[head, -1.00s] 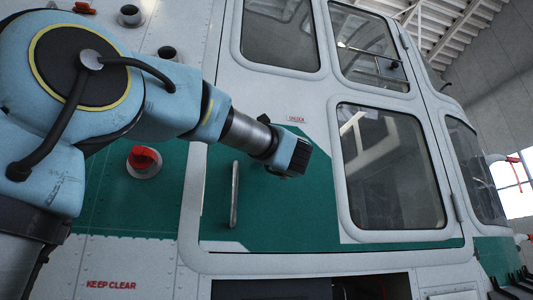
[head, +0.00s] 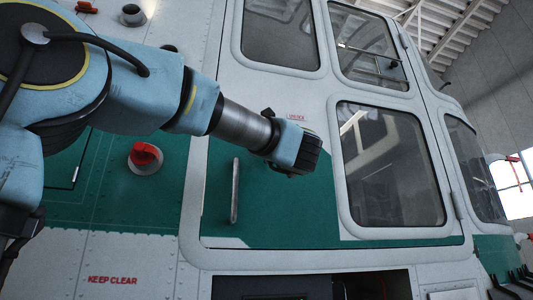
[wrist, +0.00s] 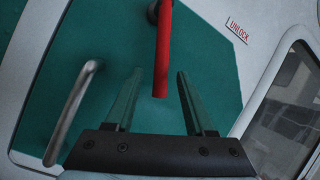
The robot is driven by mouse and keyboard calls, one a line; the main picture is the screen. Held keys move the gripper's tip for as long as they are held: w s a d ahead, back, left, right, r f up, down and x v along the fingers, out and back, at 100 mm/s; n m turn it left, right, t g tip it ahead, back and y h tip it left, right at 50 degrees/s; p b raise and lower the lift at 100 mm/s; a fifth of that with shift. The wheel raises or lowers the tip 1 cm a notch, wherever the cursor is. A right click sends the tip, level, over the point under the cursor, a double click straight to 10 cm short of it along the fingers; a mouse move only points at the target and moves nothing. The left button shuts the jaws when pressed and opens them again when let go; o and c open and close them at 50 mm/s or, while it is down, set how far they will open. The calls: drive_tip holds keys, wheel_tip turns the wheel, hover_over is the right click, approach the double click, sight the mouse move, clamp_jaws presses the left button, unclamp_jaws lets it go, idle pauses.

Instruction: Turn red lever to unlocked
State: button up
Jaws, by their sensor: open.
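The red lever (wrist: 164,50) shows in the wrist view, hanging from a dark pivot (wrist: 153,12) at the top, with its free end down between my fingers. My gripper (wrist: 158,74) is open, with one finger on each side of the lever. I see gaps on both sides, so the fingers do not appear to grip it. The red UNLOCK label (wrist: 238,31) is to the right of the lever. In the head view my gripper (head: 306,154) is in front of the green door panel, and the lever is hidden behind it.
A grey door handle (wrist: 72,112) is left of my gripper; it also shows in the head view (head: 235,190). A separate red knob (head: 145,155) sits on the panel further left. A door window (head: 390,165) is to the right.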

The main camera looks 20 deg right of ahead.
drive_tip(key=b+v, duration=0.1)
drive_tip(key=v, duration=0.5)
drive_tip(key=shift+s+f, duration=0.1)
idle(0.4)
